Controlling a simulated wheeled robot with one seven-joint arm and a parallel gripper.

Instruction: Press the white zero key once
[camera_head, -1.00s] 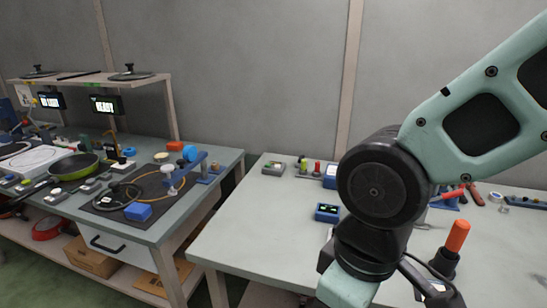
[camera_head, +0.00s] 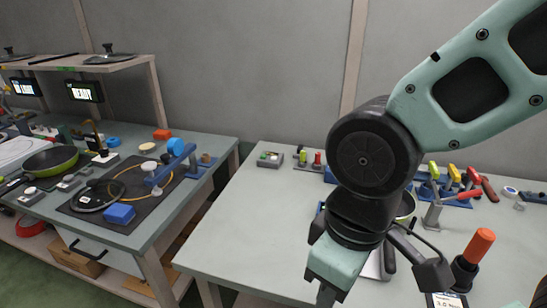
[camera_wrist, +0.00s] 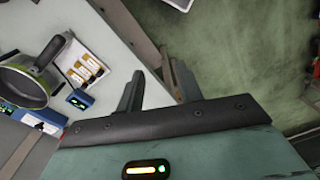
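I cannot make out a white zero key in either view. In the wrist view a small blue box with a lit display (camera_wrist: 80,98) sits on the table, beside a white panel with orange-and-white labels (camera_wrist: 88,66). My gripper (camera_wrist: 153,68) is open, with its two fingers apart and nothing between them. It hangs over the table edge and the green floor, to the right of the blue box. In the head view only the top of a finger (camera_head: 326,294) shows at the bottom. My arm hides part of the near table there.
A green-rimmed pan (camera_wrist: 25,87) is left in the wrist view. In the head view, a grey button box (camera_head: 270,158) stands at the near table's back left. An orange-handled tool (camera_head: 478,246) stands upright at right. The table's left part is clear. A second workbench (camera_head: 222,150) stands left.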

